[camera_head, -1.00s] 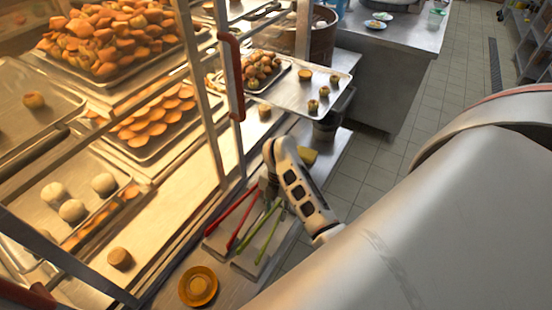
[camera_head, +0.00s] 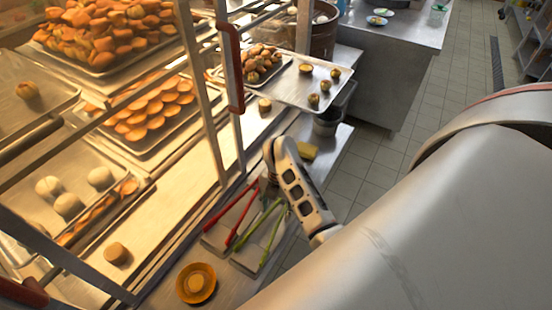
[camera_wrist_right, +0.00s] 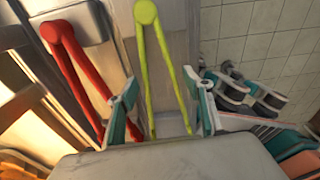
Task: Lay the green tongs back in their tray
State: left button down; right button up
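The green tongs (camera_head: 264,232) lie at or just above a grey metal tray (camera_head: 246,263) on the counter; I cannot tell if they touch it. The red tongs (camera_head: 232,214) lie to their left. My right gripper (camera_head: 268,187) is over the far end of the tongs, its fingers partly hidden by my arm. In the right wrist view, my right gripper (camera_wrist_right: 162,98) is open, with one finger on each side of the green tongs (camera_wrist_right: 147,58). Gaps show between fingers and tongs. The red tongs (camera_wrist_right: 72,75) are outside the left finger. My left gripper is out of view.
A glass display case with trays of pastries (camera_head: 140,118) stands along the left. An orange dish (camera_head: 196,283) sits near the front of the counter. A yellow block (camera_head: 307,151) and a metal pot (camera_head: 326,124) are beyond my right gripper. The tiled floor (camera_head: 375,160) is clear.

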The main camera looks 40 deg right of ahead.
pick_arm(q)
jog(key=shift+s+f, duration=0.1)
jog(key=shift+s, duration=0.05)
pick_arm(e)
notch_tip(320, 180, up, 12)
jog(key=d, duration=0.1)
jog(key=shift+w, duration=0.25)
dwell(0.4)
